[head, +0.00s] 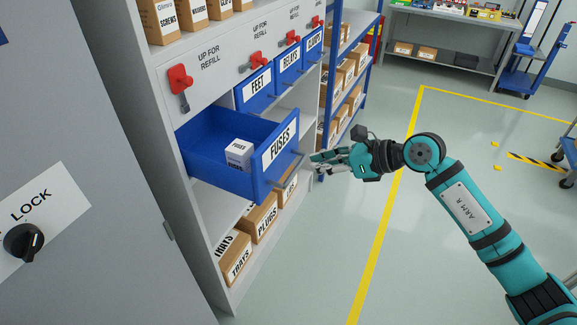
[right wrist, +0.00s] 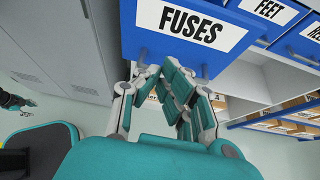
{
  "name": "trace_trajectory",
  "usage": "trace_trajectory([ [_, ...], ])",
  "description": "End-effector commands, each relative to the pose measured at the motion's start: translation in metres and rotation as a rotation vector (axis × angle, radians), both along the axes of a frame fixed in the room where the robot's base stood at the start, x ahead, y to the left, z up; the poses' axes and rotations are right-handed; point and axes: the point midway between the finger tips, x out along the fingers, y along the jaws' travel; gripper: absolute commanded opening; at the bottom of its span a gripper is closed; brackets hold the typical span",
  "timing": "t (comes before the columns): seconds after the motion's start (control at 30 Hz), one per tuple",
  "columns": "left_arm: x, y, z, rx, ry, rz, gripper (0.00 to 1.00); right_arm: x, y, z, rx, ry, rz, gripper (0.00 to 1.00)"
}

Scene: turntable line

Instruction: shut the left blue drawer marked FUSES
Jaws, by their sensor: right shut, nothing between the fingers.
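The blue FUSES drawer (head: 225,180) is the left one in its row and is pulled far out of the grey cabinet. A small white box marked FUSES (head: 238,154) sits inside it. My right gripper (head: 316,163) is shut and empty just in front of the drawer's front, near its handle. In the right wrist view the fingers (right wrist: 168,85) point at the blue front below the white FUSES label (right wrist: 193,24). I cannot tell whether they touch it. A small teal and dark shape at that view's left edge looks like my left gripper (right wrist: 18,103); its fingers are unclear.
The blue FEET drawer (head: 257,88), RELAYS drawer (head: 289,66) and another drawer beyond are shut. Red latches (head: 180,79) stand above the drawers. Cardboard boxes (head: 237,258) fill the shelf below.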

Motion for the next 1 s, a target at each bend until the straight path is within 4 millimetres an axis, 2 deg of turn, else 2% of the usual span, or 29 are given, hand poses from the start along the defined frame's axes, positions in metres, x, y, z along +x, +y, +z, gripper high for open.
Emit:
trace_trajectory([
  [0.17,0.000,0.000,0.008,0.000,0.000,0.000,0.40,0.004,0.009,-0.001,-0.039,-0.023,0.011,0.00],
  [0.6,0.000,0.000,0.035,0.000,-0.001,-0.001,0.40,0.035,0.065,-0.038,-0.032,-0.020,0.009,0.00],
  [0.77,0.000,0.000,0.038,0.000,-0.001,-0.001,0.40,0.040,0.074,-0.045,-0.033,-0.023,0.008,0.00],
  [1.0,0.001,0.000,0.038,0.000,-0.002,-0.001,0.40,0.041,0.075,-0.047,-0.034,-0.024,0.008,0.00],
])
